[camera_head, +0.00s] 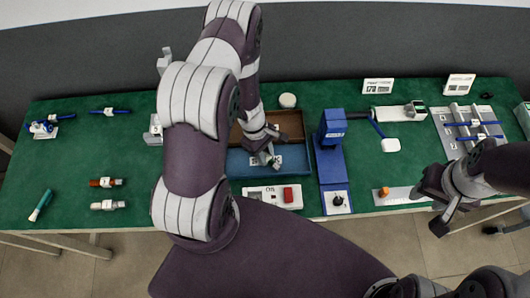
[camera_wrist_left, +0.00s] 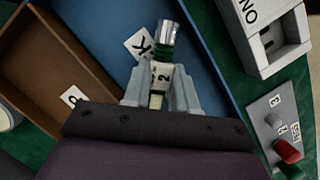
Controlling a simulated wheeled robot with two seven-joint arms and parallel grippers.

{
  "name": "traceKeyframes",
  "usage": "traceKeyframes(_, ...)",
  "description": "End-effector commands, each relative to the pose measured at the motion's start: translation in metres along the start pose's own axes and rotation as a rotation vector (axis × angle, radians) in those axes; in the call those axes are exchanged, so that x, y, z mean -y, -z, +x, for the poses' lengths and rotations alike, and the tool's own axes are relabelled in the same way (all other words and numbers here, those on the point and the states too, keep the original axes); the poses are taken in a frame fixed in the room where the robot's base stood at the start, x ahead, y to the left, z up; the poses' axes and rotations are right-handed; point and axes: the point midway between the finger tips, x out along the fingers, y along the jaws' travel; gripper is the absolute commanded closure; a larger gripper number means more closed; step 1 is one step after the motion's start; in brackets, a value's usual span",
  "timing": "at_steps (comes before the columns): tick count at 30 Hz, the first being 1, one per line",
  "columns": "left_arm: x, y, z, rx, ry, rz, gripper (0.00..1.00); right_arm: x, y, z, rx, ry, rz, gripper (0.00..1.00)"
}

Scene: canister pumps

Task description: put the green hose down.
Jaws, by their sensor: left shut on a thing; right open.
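My left gripper (camera_head: 268,158) is over the blue tray (camera_head: 240,166). My right gripper (camera_head: 442,208) is open and empty at the table's front right edge.
A brown tray (camera_head: 292,122) adjoins the blue tray at the back. A white box with a red button (camera_head: 288,195) stands in front, and a blue pump stand (camera_head: 333,165) to the right. Several hose pieces, one teal (camera_head: 41,205), lie at the left.

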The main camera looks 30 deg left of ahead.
Motion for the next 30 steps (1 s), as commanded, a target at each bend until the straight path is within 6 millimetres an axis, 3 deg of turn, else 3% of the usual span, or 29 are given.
traceKeyframes(5, 0.000, 0.001, 0.004, 0.000, 0.000, 0.000, 1.00, 0.000, -0.001, 0.005, 0.000, 0.000, 0.000, 0.57)
traceKeyframes(6, 0.000, 0.001, 0.003, 0.000, 0.000, 0.000, 0.67, 0.000, -0.001, 0.004, 0.000, 0.000, 0.000, 0.57)
traceKeyframes(8, 0.000, 0.001, 0.003, 0.000, 0.001, 0.000, 0.48, 0.000, 0.000, 0.003, 0.000, 0.000, 0.000, 0.57)
traceKeyframes(19, -0.001, -0.001, -0.006, 0.000, -0.001, 0.000, 0.48, 0.000, 0.000, -0.002, 0.000, 0.000, 0.000, 0.57)
traceKeyframes(30, -0.001, 0.000, -0.098, -0.002, -0.003, 0.001, 0.48, 0.000, 0.001, -0.011, 0.000, 0.000, 0.000, 0.57)
